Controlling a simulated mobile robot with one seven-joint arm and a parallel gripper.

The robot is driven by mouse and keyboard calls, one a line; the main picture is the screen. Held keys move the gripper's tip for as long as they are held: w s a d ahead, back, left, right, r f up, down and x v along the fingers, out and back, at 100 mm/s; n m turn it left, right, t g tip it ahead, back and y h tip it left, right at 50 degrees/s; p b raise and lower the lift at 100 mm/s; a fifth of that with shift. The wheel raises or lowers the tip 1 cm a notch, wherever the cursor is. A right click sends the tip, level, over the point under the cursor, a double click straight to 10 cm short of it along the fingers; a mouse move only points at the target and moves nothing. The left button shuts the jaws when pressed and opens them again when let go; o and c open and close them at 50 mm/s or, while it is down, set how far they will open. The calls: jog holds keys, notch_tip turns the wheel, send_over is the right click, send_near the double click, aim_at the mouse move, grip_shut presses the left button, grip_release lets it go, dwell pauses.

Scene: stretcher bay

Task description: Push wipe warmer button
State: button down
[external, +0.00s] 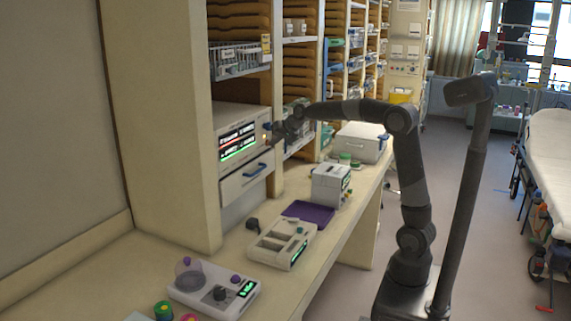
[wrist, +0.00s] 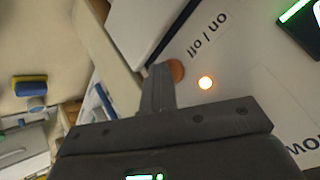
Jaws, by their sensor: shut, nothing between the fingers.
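An orange-brown round button (wrist: 178,71) sits near that lettering, partly hidden behind my fingers. In the external view my gripper (external: 270,133) is at the front's right end. I cannot tell whether the tips touch the button.
A drawer (external: 247,178) with a blue handle sits below the display. Shelves with a wire basket (external: 240,59) are above. Several devices, a purple tray (external: 308,213) and a white box (external: 360,142) stand along the counter. A stretcher (external: 550,150) is at right.

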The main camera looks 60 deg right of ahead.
jog(key=shift+s, duration=0.35)
jog(key=s, duration=0.6)
dwell(0.5)
jog(key=s+a+f+n+g+y, duration=0.1)
jog(key=s+a+n, duration=0.1)
jog(key=s+a, duration=0.5)
jog(key=s+a+f+n+g, duration=0.1)
jog(key=s+a+n, duration=0.2)
jog(key=s, duration=0.8)
jog(key=s+a+f+n, duration=0.1)
jog(key=s+f, duration=0.3)
jog(key=s, duration=0.3)
jog(key=s+a+f+n+g, duration=0.1)
jog(key=s+a+f+n, duration=0.1)
jog(key=s, duration=0.6)
jog(key=shift+s+a+f+n, duration=0.15)
jog(key=shift+s+f+n, duration=0.15)
jog(key=shift+f, duration=0.55)
